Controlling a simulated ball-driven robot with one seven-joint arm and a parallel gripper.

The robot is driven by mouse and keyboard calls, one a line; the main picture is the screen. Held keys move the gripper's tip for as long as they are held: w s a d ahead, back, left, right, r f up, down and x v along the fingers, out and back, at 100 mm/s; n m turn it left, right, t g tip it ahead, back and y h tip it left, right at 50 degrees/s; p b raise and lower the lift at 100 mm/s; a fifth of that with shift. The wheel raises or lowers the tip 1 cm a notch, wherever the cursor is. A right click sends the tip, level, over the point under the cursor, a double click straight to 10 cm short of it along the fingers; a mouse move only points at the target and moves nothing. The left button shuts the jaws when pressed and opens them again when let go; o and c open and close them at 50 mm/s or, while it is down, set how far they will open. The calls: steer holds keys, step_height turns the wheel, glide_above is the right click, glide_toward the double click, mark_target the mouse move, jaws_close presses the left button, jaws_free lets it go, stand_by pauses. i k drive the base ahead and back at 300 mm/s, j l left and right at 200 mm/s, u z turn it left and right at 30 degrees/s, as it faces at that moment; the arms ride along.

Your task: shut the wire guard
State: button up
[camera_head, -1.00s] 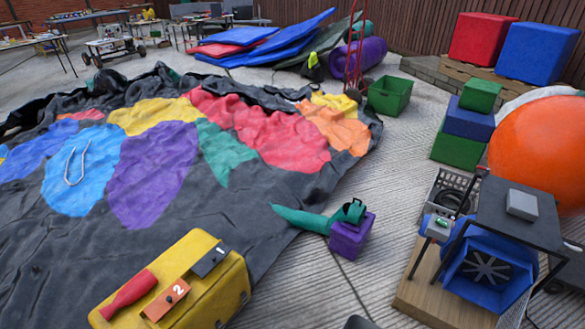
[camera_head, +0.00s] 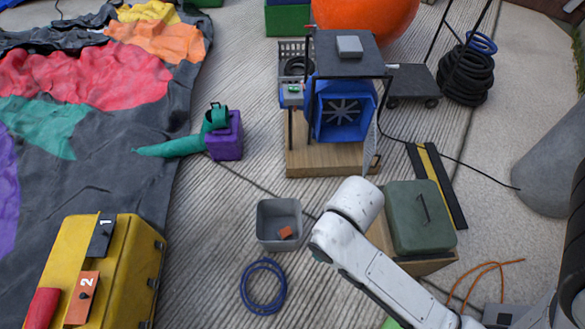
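The wire guard (camera_head: 371,150) appears as a thin grey mesh panel seen nearly edge-on. It stands swung out at the right side of the blue blower (camera_head: 323,113), so the dark fan (camera_head: 342,110) faces me uncovered. The blower sits on a wooden base (camera_head: 330,160) under a dark tabletop. My white arm reaches in from the lower right, below and in front of the blower. My gripper does not show in the view.
A green case (camera_head: 420,217) on a wooden box stands right of my arm. A grey bin (camera_head: 279,224) and blue hose coil (camera_head: 263,287) lie left of it. A black cable (camera_head: 450,152) and a yellow-black strip (camera_head: 437,185) cross the right floor. A yellow box (camera_head: 115,270) is lower left.

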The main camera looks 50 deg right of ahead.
mark_target(374, 121)
steer(key=z, duration=1.4)
steer(key=i+z, duration=0.3)
